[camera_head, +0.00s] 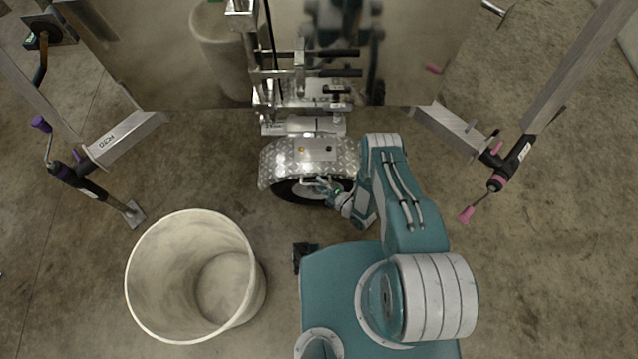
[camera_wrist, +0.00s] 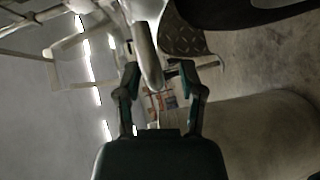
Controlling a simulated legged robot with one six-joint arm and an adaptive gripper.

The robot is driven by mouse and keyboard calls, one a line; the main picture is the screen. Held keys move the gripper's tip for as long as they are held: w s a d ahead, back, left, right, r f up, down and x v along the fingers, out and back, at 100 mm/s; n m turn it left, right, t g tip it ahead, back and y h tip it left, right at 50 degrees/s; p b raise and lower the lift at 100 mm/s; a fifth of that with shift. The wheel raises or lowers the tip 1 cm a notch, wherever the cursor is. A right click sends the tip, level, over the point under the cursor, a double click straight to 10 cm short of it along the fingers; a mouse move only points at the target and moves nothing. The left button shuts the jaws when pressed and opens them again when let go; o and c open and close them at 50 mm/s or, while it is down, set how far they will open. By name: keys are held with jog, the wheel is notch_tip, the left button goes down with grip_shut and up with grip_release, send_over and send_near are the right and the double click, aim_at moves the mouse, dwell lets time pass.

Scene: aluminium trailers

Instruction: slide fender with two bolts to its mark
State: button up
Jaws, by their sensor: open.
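The fender (camera_head: 282,160) is a curved silver tread-plate piece over a black wheel (camera_head: 297,190) in the head view. Two small bolt-like spots, one orange and one dark, show on its top. In the wrist view its patterned plate (camera_wrist: 185,40) is at upper middle, beside the dark tyre. My gripper (camera_head: 324,187) is at the fender's front edge, before the wheel. In the wrist view my gripper (camera_wrist: 158,72) has its fingers apart, with a pale rounded bar (camera_wrist: 148,55) appearing between them. I cannot tell whether they touch it. I cannot make out a mark.
A large pale bin (camera_head: 150,285) stands on the floor at lower left. Trailer frame parts and a shiny panel (camera_head: 415,60) are behind the fender. Metal beams with purple and pink fittings (camera_head: 120,140) flank both sides. Floor right of my arm is clear.

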jog(key=shift+a, duration=0.4)
jog(key=v, duration=1.2)
jog(key=shift+d, duration=0.25)
jog(key=shift+w, duration=0.1)
